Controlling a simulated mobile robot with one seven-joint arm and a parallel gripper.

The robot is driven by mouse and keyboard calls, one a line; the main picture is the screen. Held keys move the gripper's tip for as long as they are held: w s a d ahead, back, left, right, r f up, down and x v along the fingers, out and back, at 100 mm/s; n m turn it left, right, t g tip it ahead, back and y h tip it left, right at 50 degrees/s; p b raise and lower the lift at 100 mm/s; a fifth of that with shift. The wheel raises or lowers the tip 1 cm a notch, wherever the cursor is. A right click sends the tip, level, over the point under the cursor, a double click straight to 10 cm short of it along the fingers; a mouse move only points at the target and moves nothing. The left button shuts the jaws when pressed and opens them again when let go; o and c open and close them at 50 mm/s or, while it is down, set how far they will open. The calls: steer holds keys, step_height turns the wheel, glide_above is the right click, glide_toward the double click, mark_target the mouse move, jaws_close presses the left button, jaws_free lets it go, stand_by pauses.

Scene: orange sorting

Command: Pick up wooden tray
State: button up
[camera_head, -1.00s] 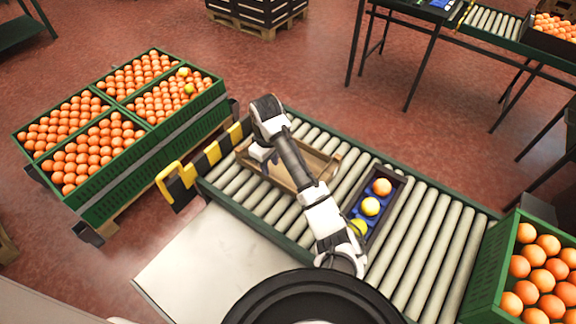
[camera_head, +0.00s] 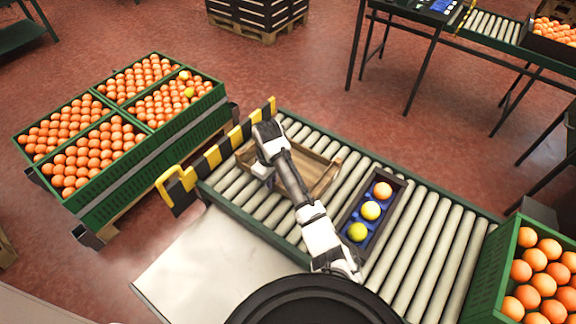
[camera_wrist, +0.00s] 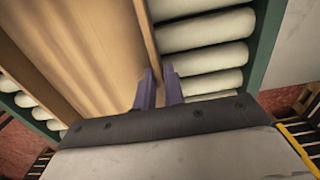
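The wooden tray (camera_head: 325,185) lies on the roller conveyor in the head view, partly hidden behind my arm. Its light-brown floor (camera_wrist: 75,50) fills the left of the wrist view, and one side wall runs down toward my fingers. My gripper (camera_wrist: 160,80) shows two purple fingers a small gap apart. The left finger is over the tray's inner side and the right one over the rollers, with the wall's edge between them. I see no clear contact with the wall. In the head view, my gripper (camera_head: 262,172) is at the tray's left side.
A dark box with blue lining (camera_head: 350,245) holds three fruits on the conveyor, right of the tray. A green crate of oranges (camera_head: 497,268) stands at the right end. A yellow-black striped barrier (camera_head: 213,157) edges the left end, near green crates of oranges (camera_head: 150,140).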

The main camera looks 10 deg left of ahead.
jaws_close()
steer(key=shift+r, duration=0.1)
steer(key=shift+r, duration=0.5)
step_height(320, 180, up, 19)
steer(key=p, duration=0.4)
steer(key=shift+p, duration=0.4)
steer(key=shift+d+f, duration=0.1)
steer(key=shift+f, duration=0.05)
